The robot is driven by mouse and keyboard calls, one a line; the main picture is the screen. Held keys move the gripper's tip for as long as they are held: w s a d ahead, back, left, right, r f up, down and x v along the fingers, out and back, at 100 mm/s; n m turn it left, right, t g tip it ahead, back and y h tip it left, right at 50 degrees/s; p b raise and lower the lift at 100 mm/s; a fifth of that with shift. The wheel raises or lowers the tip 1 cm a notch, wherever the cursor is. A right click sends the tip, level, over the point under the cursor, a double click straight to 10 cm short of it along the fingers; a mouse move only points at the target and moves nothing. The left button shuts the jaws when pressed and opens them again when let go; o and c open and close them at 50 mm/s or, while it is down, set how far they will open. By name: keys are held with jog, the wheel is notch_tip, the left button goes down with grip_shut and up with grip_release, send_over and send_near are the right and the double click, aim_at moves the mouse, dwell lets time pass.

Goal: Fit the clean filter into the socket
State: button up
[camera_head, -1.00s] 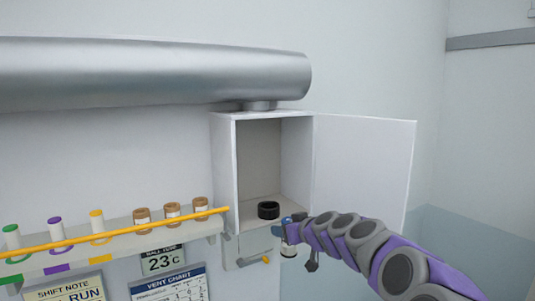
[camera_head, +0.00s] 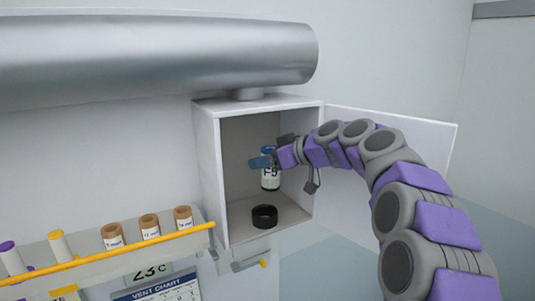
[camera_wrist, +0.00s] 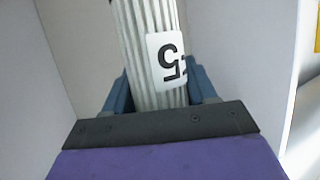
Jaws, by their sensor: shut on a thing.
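The clean filter (camera_head: 270,180) is a white cylinder with a label reading "F5" in the head view. The socket (camera_head: 264,217) is a black ring on the cabinet floor. The filter is above the socket and apart from it; the exact alignment cannot be told.
The cabinet door (camera_head: 400,133) stands open to the right, behind my arm. A shelf (camera_head: 160,246) with an orange rail (camera_head: 120,249) and several capped vials lies to the left. A silver duct (camera_head: 160,55) runs above. A handle (camera_head: 250,264) sits below the cabinet.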

aim_at(264, 180)
jog(key=shift+s+a+r, duration=0.1)
jog(key=shift+s+a, duration=0.2)
notch_tip(264, 180, down, 3)
jog(key=b, duration=0.3)
jog(key=shift+w+d+r, duration=0.1)
jog(key=shift+r, duration=0.1)
jog(key=shift+w+d+f+b, duration=0.1)
jog(key=shift+f+b, duration=0.3)
jog(key=shift+b, duration=0.2)
jog(key=shift+a+f+b, duration=0.2)
jog(key=shift+f+b, duration=1.15)
jog(key=shift+b, duration=0.15)
jog(key=shift+a+b, duration=0.45)
jog(key=shift+b, duration=0.3)
